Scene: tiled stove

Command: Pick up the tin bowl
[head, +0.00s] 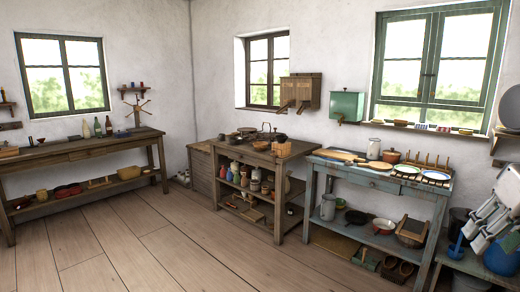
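I cannot single out the tin bowl with certainty. A large round grey dish (510,107) stands tilted up on a wall shelf at the right edge, partly cut off. A dark bowl (355,217) and a pale bowl with red (384,226) sit on the lower shelf of the blue-grey table. Several small dark vessels stand on the middle wooden table, too small to tell their material. A pale grey part of my arm, seemingly with my gripper (474,238), hangs at the right edge, apart from these bowls. Its fingers are not clear, and no held thing can be made out.
The blue-grey table (370,181) carries boards, a pot, plates and a rack. The middle wooden table (240,152) has crowded shelves. A long bench (85,148) lines the left wall. A blue round vessel (502,260) stands at lower right. The plank floor (150,245) is clear.

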